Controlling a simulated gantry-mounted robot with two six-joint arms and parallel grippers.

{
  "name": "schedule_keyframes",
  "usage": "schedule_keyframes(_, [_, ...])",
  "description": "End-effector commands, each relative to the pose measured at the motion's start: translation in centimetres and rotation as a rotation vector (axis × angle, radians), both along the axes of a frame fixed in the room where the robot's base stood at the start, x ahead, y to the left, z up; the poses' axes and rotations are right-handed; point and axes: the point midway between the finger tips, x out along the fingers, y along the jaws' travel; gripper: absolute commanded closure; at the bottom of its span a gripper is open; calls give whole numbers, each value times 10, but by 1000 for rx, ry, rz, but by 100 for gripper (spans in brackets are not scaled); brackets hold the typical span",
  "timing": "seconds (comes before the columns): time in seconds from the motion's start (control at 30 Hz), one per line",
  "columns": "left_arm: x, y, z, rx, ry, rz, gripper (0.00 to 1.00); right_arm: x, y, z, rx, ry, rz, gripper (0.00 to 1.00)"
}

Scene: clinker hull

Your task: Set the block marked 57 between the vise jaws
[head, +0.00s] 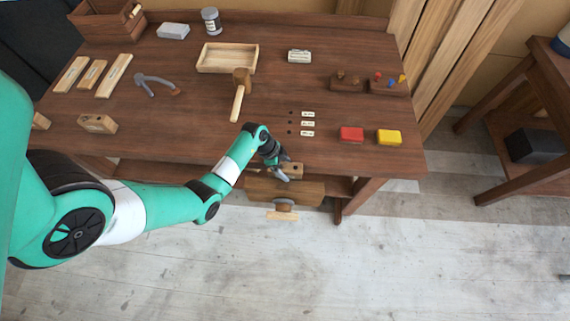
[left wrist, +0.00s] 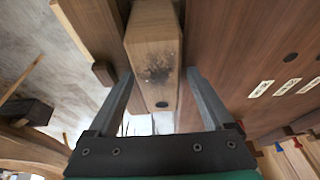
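A light wooden block (head: 292,170) with a dark hole is at the bench's front edge, by the vise (head: 284,190). My left gripper (head: 278,170) is over it. In the left wrist view the block (left wrist: 155,60) shows a dark smudge and a hole; I cannot read a number. The left gripper's fingers (left wrist: 160,75) stand open on either side of it, with a narrow gap at the right finger. The block lies between the vise's wooden front jaw (left wrist: 90,28) and the bench edge; contact with them is unclear. My right gripper is not in view.
Another wooden block (head: 97,124) sits at the bench's left. A mallet (head: 239,95), an open tray (head: 228,58), pliers (head: 157,84), a red block (head: 351,135) and a yellow block (head: 389,137) lie on the bench. Small labels (head: 308,124) are behind the vise.

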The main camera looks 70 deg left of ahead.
Motion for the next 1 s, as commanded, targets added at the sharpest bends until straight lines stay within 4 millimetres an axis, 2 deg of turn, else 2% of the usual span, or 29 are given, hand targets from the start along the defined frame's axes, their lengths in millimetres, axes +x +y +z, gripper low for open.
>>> schedule_keyframes(0.17, [-1,0,0,-1,2,-1,14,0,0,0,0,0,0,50])
schedule_keyframes(0.27, [-1,0,7,0,1,0,14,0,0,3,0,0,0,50])
schedule_keyframes(0.37, [-6,3,23,0,0,1,14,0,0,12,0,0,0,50])
schedule_keyframes(0.7, [-34,16,96,0,0,1,14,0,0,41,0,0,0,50])
schedule_keyframes(0.83, [-40,19,110,0,0,1,14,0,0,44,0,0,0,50])
schedule_keyframes(1.0, [-42,19,114,-1,0,0,14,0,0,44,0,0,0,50])
